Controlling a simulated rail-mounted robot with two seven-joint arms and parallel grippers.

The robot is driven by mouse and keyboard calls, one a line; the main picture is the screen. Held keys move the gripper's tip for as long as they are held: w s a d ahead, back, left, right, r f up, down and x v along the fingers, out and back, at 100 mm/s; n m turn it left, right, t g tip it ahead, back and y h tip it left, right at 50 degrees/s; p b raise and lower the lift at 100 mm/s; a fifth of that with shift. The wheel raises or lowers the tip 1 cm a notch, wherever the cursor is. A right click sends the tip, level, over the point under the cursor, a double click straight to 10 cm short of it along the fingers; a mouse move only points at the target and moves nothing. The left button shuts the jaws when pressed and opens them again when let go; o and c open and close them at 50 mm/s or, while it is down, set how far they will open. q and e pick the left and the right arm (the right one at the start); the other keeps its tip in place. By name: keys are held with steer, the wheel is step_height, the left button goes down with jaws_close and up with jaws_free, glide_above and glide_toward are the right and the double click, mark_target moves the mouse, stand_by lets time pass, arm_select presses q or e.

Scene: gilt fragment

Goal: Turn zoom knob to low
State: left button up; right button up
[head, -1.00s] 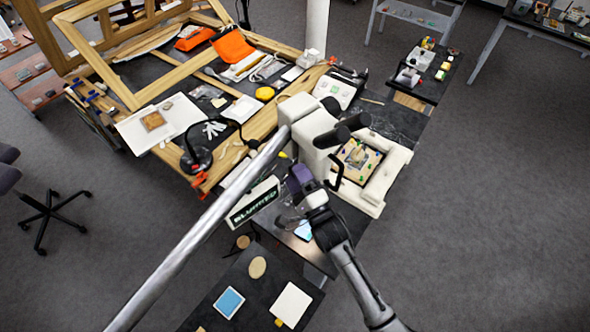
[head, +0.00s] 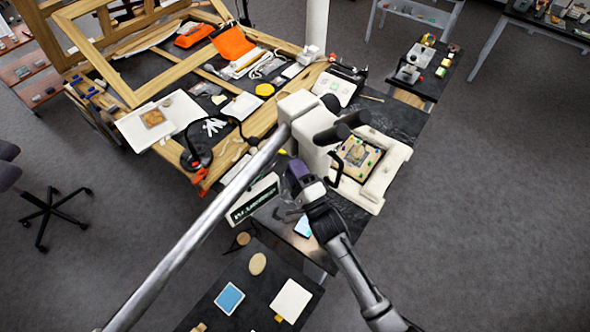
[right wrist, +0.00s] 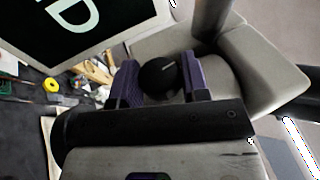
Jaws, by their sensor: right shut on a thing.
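The white microscope (head: 309,128) with two dark eyepieces stands on the near end of the long bench. Its zoom knob (right wrist: 158,76) is round and black with a pale pointer line, seen in the right wrist view; the line points right and slightly up. My right gripper (head: 295,172) is at the microscope's near side. In the right wrist view its two purple fingers (right wrist: 160,82) are on either side of the knob, shut on it. The knob is hidden behind my gripper in the head view. No scale marks can be read. My left gripper is not in view.
A long metal pole (head: 205,222) runs from the microscope to the lower left. A lettered screen (head: 254,200) hangs beside my gripper. A framed piece (head: 357,158) lies under the eyepieces. A phone (head: 303,227) lies below my gripper. Open floor is at right.

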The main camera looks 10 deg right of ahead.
steer(key=g+h, duration=0.1)
steer(key=g, duration=0.2)
steer(key=shift+r+n, duration=0.1)
steer(key=shift+n, duration=0.2)
steer(key=shift+g+h, duration=0.7)
steer(key=shift+g, duration=0.8)
steer(key=shift+n, duration=0.3)
steer(key=o, duration=0.9)
steer(key=shift+c, duration=0.2)
steer(key=shift+s, duration=0.1)
